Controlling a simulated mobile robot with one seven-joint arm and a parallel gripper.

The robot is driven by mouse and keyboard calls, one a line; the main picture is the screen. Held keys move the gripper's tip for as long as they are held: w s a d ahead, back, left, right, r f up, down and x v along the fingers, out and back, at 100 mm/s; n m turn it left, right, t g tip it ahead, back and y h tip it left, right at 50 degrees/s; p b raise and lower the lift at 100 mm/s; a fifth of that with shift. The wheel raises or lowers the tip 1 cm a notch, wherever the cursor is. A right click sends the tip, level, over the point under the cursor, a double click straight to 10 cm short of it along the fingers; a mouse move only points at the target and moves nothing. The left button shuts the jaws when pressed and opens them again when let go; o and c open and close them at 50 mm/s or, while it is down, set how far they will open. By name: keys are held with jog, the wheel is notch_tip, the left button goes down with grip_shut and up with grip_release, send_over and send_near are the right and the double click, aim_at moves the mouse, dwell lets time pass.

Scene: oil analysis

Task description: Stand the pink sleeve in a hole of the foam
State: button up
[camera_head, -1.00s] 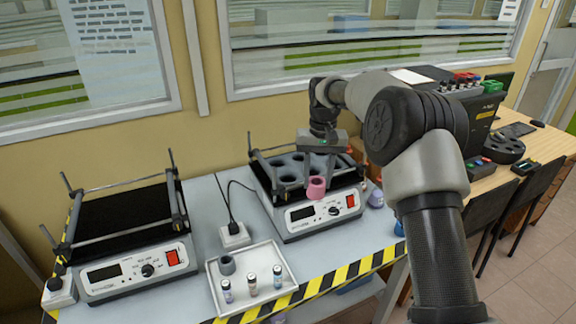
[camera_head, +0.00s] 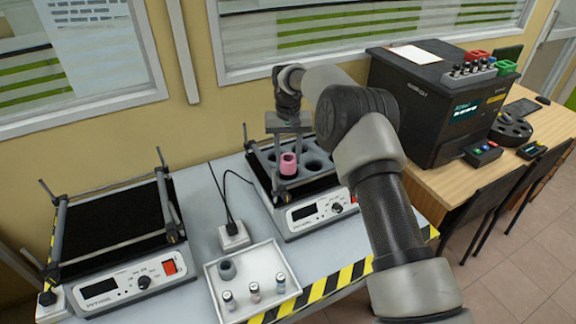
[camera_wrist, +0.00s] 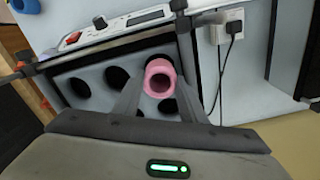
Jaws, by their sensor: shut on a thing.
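The pink sleeve (camera_head: 288,163) is held upright between the fingers of my gripper (camera_head: 288,152), near the front left of the foam (camera_wrist: 100,98). In the wrist view the sleeve (camera_wrist: 160,76) shows its open end, with my gripper (camera_wrist: 158,88) shut on it. The foam is a grey block with several dark round holes, set in the right shaker device (camera_head: 310,218). Dark hole edges show beside and below the sleeve in the wrist view. I cannot tell whether its lower end is above the foam or inside a hole.
A second shaker (camera_head: 125,275) stands at left. A white plug socket (camera_head: 234,238) and cable lie between them. A black analyser (camera_head: 425,110) stands at right.

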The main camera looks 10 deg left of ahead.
aim_at(288, 165)
jog(key=shift+f, duration=2.15)
jog(key=o, duration=0.6)
jog(key=shift+f, duration=0.1)
jog(key=shift+o, duration=0.7)
